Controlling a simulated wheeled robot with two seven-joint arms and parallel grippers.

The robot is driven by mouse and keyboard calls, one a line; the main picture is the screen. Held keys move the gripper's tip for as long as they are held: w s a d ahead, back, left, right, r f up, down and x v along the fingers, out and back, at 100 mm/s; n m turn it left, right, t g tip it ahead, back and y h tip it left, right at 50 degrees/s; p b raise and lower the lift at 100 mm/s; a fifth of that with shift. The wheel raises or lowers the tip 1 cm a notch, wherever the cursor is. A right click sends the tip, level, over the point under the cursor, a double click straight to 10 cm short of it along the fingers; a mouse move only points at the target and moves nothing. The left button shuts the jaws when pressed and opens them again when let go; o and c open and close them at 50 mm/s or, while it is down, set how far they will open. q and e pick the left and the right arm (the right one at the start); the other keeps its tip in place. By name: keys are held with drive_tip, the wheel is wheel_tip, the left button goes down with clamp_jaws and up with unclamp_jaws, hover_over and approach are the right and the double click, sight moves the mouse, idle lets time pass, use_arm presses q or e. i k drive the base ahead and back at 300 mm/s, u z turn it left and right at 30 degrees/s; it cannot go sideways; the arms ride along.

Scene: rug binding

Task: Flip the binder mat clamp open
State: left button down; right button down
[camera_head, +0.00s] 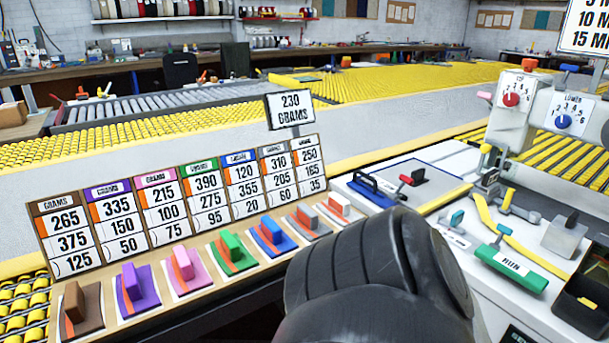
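A small toggle clamp with a red and black handle (412,178) stands on a grey, blue-edged mat (440,183) on the white machine table, right of centre. It looks like the binder mat clamp. Its handle lies low and slanted, but it is too small to tell whether the clamp is open or shut. A dark blue bar handle (373,186) sits at the mat's left side. A large black link of my own arm fills the lower middle, in front of the table's near edge. Neither of my grippers is in view.
A green lever marked RUN (511,267), a teal-topped switch (456,220) and a black bin (590,300) are on the right. The machine head (512,110) rises behind them. Colored blocks (230,250) line a shelf below number boards (180,210) at left.

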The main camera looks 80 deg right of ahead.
sight(405, 179)
drive_tip(key=u, duration=0.05)
drive_tip(key=i, duration=0.45)
drive_tip(key=z, duration=4.9)
drive_tip(key=k, duration=0.2)
drive_tip(key=u, duration=0.1)
